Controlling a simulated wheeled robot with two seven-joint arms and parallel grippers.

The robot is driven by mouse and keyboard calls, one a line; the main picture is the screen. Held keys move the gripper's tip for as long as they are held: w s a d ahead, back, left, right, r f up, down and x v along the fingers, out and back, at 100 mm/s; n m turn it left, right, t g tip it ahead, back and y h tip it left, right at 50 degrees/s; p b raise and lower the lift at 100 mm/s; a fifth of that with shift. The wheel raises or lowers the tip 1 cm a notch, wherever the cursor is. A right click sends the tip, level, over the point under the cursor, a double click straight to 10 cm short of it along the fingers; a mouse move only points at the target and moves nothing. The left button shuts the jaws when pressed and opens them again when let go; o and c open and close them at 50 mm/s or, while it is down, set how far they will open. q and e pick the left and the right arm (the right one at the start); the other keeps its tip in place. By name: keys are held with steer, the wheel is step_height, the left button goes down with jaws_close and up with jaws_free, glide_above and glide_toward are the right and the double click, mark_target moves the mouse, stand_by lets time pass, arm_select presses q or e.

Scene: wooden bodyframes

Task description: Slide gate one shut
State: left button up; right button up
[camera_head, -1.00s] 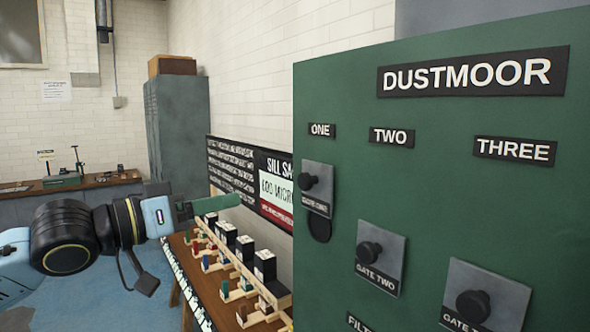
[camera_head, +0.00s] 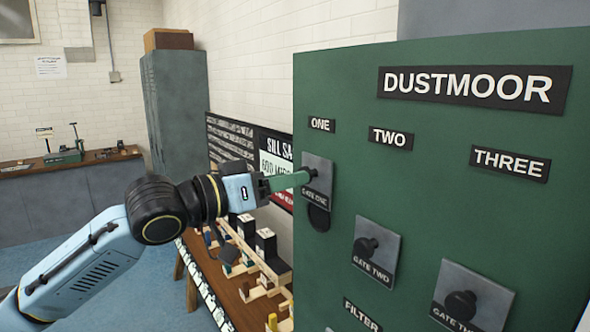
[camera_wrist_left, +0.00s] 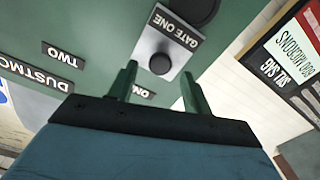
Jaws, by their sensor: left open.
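Gate one is a grey metal plate (camera_head: 318,184) with a black knob, under the label ONE on the green panel. A dark opening (camera_head: 318,217) shows just below the plate. My left gripper (camera_head: 305,178) is at the knob of gate one. In the left wrist view the gripper (camera_wrist_left: 158,82) is open, its green fingers on either side of the line to the black knob (camera_wrist_left: 160,63). I cannot tell whether the fingers reach around the knob or stop just short of it. My right gripper does not show.
Gate two (camera_head: 375,252) and gate three (camera_head: 470,300) sit lower on the panel, to the right. A wooden bench (camera_head: 225,283) with black-topped blocks stands below my left arm. A grey cabinet (camera_head: 178,115) and a workbench (camera_head: 72,165) are at the back.

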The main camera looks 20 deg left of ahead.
arm_select(q)
steer(key=shift+x, duration=1.35)
steer(key=shift+c, duration=0.4)
jaws_close()
